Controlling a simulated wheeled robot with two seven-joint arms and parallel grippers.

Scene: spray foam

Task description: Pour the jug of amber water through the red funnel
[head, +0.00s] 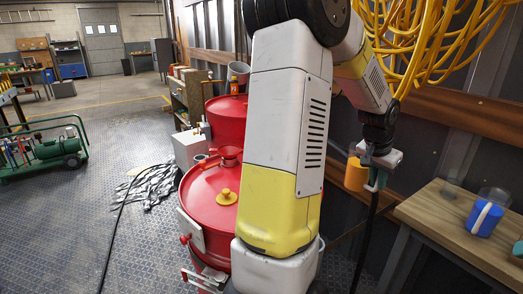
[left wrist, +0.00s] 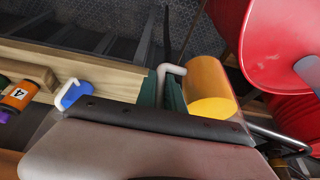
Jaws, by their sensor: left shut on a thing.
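The amber jug (head: 357,174) hangs in the air at the right of the head view, beyond my left arm, and looks about upright. My left gripper (head: 376,180) is shut on its handle. In the left wrist view the amber jug (left wrist: 209,82) has a pale handle (left wrist: 164,82) between the green fingers of my left gripper (left wrist: 162,93). The red funnel (head: 230,154) sits on top of the front red drum (head: 205,200), left of my arm and apart from the jug. My right gripper is not in view.
A wooden table (head: 455,225) at the right holds a blue jug (head: 486,217) with a pale handle. A second red drum (head: 226,117) stands behind the first. Yellow hose (head: 430,45) hangs on the wall.

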